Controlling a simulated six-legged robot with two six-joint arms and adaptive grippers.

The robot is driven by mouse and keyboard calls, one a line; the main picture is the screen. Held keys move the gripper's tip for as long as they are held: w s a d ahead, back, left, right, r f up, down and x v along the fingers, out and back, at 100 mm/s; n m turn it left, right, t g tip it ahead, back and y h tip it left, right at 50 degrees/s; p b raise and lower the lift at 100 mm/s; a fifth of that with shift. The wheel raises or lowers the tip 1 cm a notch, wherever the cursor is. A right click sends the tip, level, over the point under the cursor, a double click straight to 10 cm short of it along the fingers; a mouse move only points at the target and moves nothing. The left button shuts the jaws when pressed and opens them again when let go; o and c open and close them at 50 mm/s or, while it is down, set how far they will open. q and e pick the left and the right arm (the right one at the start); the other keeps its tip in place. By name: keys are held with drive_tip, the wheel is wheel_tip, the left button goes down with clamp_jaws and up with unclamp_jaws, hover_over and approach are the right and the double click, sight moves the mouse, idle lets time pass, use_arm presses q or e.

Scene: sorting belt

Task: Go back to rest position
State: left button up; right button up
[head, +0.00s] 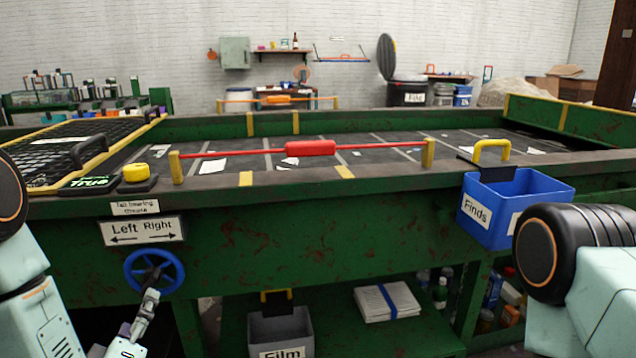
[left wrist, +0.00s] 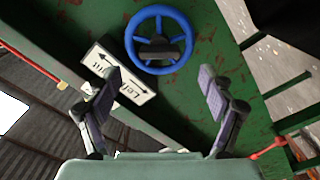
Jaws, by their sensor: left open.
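My left gripper (head: 146,303) is low at the left in the head view, just below the blue handwheel (head: 154,271) on the green belt frame. In the left wrist view my left gripper (left wrist: 160,85) is open, its two dark fingers wide apart with nothing between them. The blue handwheel (left wrist: 158,40) shows beyond and between the fingertips, apart from them as far as I can tell. My right arm comes in at the right edge of the head view; its gripper is outside the picture.
The sorting belt (head: 380,160) crosses ahead, with a red bar handle (head: 310,148) and a yellow button (head: 135,172). A blue Finds bin (head: 515,205) hangs at the right. A Left/Right sign (head: 143,230) sits above the wheel. A grey Film bin (head: 281,330) and paper stack (head: 387,301) are below.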

sight(152, 283)
use_arm(q)
drive_tip(key=x, duration=0.9)
drive_tip(key=shift+w, duration=0.4)
drive_tip(key=shift+s+m, duration=0.15)
drive_tip(key=shift+m, duration=0.45)
